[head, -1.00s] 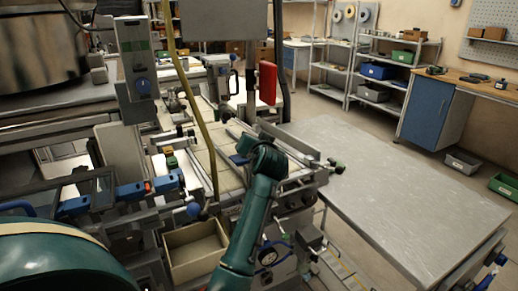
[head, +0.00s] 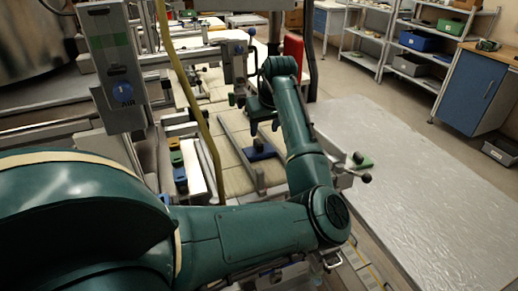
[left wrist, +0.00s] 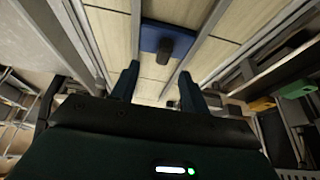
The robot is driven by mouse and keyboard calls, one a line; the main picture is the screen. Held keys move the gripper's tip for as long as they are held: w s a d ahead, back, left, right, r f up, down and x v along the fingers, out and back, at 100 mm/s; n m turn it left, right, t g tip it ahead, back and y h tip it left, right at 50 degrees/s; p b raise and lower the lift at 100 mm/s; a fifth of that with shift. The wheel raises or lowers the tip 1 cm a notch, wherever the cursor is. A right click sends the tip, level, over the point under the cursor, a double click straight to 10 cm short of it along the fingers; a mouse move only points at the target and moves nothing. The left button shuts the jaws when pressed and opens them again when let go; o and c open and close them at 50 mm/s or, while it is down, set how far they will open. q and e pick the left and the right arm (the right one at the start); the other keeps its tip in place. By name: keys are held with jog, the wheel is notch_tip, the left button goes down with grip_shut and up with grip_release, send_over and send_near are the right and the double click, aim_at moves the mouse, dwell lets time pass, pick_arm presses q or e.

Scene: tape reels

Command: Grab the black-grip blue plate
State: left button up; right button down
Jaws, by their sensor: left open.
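The blue plate (head: 264,154) with a black grip (head: 259,143) lies flat on the light slatted bed of the machine, between two metal rails. In the left wrist view the blue plate (left wrist: 149,36) and its upright black grip (left wrist: 166,50) show just ahead of the fingers. My left gripper (head: 263,124) points down above and a little beyond the plate in the head view. My right gripper is not in view.
A yellow hose (head: 188,92) hangs left of the bed. Small yellow, green and blue blocks (head: 178,165) sit on the machine's left side. A red panel (head: 292,48) stands behind my arm.

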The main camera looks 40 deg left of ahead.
aim_at(259, 142)
pick_arm(q)
jog(key=x, duration=0.4)
jog(key=p+x, duration=0.1)
jog(key=x, duration=0.1)
jog(key=shift+s+a+f, duration=0.2)
jog(key=shift+s+a, duration=0.05)
grip_shut()
